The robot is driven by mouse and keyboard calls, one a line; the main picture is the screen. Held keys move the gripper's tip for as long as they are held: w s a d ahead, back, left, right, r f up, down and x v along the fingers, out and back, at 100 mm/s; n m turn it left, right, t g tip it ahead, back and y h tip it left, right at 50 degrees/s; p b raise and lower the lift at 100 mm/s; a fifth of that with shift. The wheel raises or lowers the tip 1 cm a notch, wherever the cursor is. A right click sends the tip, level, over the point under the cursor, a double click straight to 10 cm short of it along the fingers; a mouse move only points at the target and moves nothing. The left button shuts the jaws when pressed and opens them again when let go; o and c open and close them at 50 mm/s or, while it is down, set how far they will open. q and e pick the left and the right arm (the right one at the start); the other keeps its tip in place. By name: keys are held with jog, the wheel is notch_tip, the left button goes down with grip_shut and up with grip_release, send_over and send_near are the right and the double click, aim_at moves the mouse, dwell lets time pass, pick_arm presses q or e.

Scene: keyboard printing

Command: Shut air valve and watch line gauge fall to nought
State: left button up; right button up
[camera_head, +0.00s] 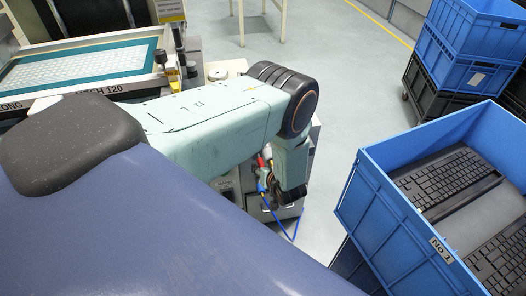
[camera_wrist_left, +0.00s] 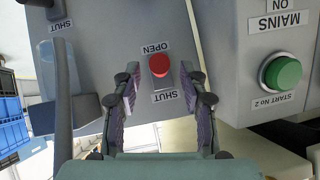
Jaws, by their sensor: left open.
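My left gripper (camera_head: 292,192) hangs at the end of my arm beside a grey machine cabinet; its jaws are hard to make out in the head view. In the left wrist view the gripper (camera_wrist_left: 160,82) is open, its two fingers apart with nothing between the pads. A red round knob (camera_wrist_left: 159,65) on a grey panel appears between the fingertips, with upside-down labels OPEN and SHUT on either side of it. A second SHUT label (camera_wrist_left: 61,25) sits at the upper left under a dark part. I see no readable line gauge.
A green START button (camera_wrist_left: 283,73) sits right of the gripper. A blue hose (camera_head: 285,229) hangs by the cabinet. A blue crate (camera_head: 390,205) of keyboards stands at right, stacked blue crates (camera_head: 462,45) behind. A screen-printing frame (camera_head: 85,67) is at upper left. The middle floor is clear.

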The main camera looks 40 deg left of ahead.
pick_arm(q)
jog(key=s+d, duration=0.6)
jog(key=d, duration=0.4)
jog(key=shift+s, duration=0.25)
